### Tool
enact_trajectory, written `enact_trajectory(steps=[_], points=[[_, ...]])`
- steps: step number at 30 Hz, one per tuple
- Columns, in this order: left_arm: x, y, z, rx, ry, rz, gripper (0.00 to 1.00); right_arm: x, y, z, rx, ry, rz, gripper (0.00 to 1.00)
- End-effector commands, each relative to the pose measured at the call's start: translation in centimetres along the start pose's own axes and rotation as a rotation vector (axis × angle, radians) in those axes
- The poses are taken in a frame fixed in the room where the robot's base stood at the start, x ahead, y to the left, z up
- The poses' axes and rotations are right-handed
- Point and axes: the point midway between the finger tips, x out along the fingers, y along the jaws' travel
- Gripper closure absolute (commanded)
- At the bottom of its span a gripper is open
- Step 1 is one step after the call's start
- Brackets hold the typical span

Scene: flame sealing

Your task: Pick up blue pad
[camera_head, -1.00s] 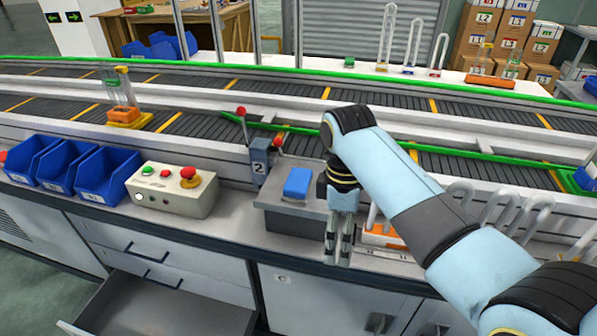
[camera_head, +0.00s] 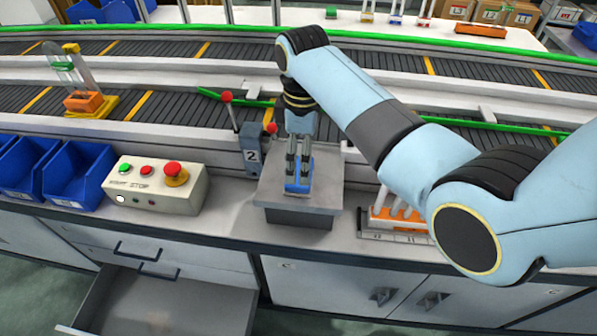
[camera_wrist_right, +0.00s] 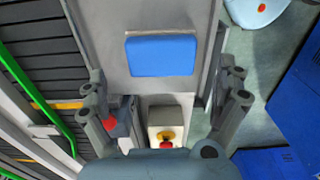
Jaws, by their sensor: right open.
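The blue pad (camera_head: 293,187) lies on the grey metal top of a small block stand (camera_head: 323,190) on the bench. My right gripper (camera_head: 298,178) points down over the pad in the head view and hides part of it. In the right wrist view the pad (camera_wrist_right: 161,55) is a plain blue rectangle on the grey plate, beyond the fingertips. The right gripper (camera_wrist_right: 166,92) is open there, its fingers wide apart with nothing between them. I cannot tell the exact height of the fingertips over the pad. My left gripper is not in view.
A control box (camera_head: 155,185) with green and red buttons stands left of the stand. A post marked 2 (camera_head: 251,150) with red-knobbed levers is close behind. An orange rack (camera_head: 385,215) stands to the right. An open drawer (camera_head: 165,300) juts out below.

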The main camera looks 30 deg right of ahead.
Motion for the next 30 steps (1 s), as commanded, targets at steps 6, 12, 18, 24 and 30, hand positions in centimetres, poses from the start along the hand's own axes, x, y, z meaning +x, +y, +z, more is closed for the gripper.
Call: enact_trajectory(steps=[6, 12, 18, 24, 30], points=[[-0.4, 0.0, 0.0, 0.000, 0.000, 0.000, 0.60, 2.3, -0.2, 0.2, 0.000, -0.002, -0.003, 0.00], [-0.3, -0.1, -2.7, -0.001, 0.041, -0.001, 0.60, 5.2, -0.3, 0.3, 0.000, -0.001, -0.001, 0.00], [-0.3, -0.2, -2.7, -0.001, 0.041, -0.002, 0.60, 5.6, -0.2, 0.2, 0.000, 0.000, 0.001, 0.00], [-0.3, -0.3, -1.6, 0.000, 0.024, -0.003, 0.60, 5.6, -0.3, 0.2, 0.000, 0.000, 0.001, 0.16], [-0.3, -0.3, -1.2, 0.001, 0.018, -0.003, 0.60, 5.6, -0.3, 0.2, 0.000, 0.000, 0.001, 0.42]])
